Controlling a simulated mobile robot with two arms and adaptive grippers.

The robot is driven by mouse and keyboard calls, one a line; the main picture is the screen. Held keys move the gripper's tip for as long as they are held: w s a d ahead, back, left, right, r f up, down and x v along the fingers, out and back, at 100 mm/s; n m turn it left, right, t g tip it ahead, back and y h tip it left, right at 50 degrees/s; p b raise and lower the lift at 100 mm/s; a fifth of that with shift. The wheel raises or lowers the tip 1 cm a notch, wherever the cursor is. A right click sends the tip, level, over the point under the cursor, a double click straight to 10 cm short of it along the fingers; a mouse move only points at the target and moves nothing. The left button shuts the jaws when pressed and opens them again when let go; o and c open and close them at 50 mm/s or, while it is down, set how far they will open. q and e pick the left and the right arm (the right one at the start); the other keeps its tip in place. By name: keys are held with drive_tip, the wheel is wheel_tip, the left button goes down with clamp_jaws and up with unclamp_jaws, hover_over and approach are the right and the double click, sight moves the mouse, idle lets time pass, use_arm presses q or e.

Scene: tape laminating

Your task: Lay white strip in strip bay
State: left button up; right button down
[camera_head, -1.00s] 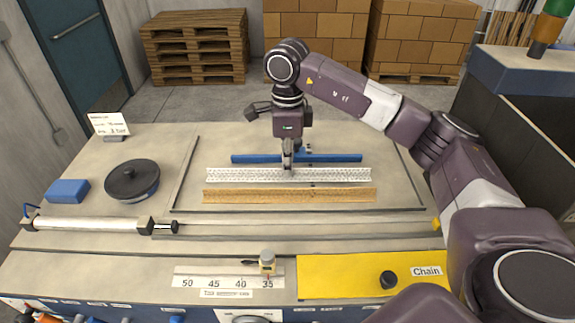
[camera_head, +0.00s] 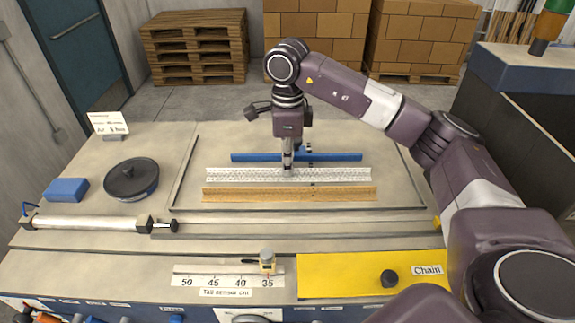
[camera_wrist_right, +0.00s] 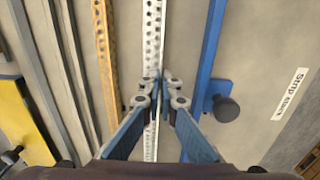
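The white strip (camera_head: 225,175), long and perforated, lies left to right on the worktop between a blue strip and a tan strip. It also shows in the right wrist view (camera_wrist_right: 153,30), running away from me. My right gripper (camera_head: 288,170) points down at the strip's middle. In the wrist view its fingertips (camera_wrist_right: 163,77) are nearly together, with the strip's thin edge between them. The strip rests at worktop level, with no clear lift. My left gripper is out of view.
The tan perforated strip (camera_head: 240,194) lies in front and the blue bar with a dark knob (camera_head: 340,157) behind. A thin dark rim (camera_head: 184,172) borders this area. A black disc (camera_head: 131,178), a cylinder (camera_head: 85,223) and a yellow plate (camera_head: 340,275) surround it.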

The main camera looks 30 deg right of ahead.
drive_tip(key=shift+f, duration=0.1)
drive_tip(key=c, duration=2.6)
unclamp_jaws()
drive_tip(key=shift+c, duration=0.2)
drive_tip(key=o, duration=0.6)
drive_tip(key=shift+c, duration=0.2)
drive_tip(key=shift+r+p, duration=1.75)
drive_tip(key=shift+r, duration=1.3)
drive_tip(key=shift+f, duration=0.1)
